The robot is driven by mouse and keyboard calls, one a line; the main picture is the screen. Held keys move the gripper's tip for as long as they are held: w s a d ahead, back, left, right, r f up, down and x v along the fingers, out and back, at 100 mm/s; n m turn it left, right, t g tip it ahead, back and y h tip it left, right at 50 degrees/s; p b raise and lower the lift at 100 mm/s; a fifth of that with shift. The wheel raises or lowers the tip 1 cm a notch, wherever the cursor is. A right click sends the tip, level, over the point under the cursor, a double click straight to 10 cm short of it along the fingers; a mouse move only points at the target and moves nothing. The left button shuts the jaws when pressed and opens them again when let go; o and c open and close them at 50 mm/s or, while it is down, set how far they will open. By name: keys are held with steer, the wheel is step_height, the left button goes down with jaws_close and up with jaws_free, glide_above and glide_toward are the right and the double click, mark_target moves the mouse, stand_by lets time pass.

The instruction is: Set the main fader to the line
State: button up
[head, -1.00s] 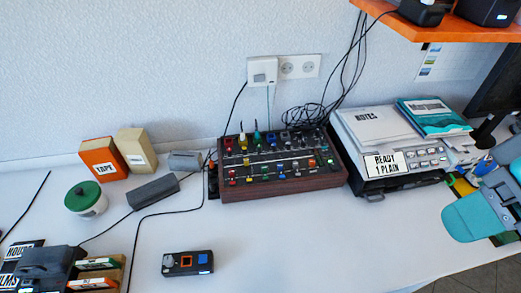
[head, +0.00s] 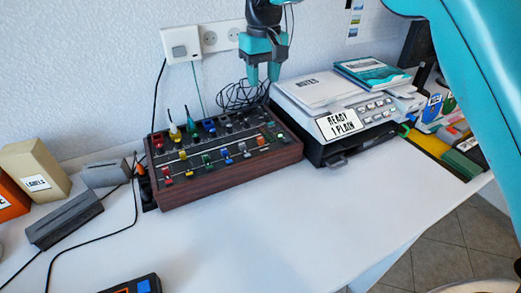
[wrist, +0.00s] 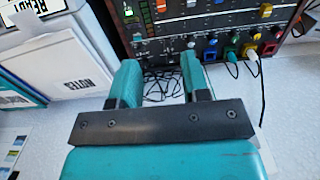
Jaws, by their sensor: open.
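The mixer (head: 225,185) is a dark panel in a brown wooden case on the white table, with several coloured knobs and sliding caps. It shows upside down at the top of the wrist view (wrist: 200,28). I cannot tell which cap is the main fader, and its line is too small to make out. My gripper (head: 263,80) is open and empty, pointing down above and behind the mixer's back right corner, near the wall. In the wrist view my gripper (wrist: 160,75) has its fingers spread, with nothing between them but black cables behind.
A printer (head: 350,115) labelled "READY 1 PLAIN" stands right of the mixer, with notes on top. Black cables (head: 240,95) bunch behind the mixer, and coloured plugs (head: 175,132) stand up at its back edge.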

mark_target(260, 138)
steer(key=f, duration=1.8)
steer(key=shift+w+a+f, duration=0.25)
steer(key=shift+w+f, duration=0.05)
steer(key=shift+w, duration=0.05)
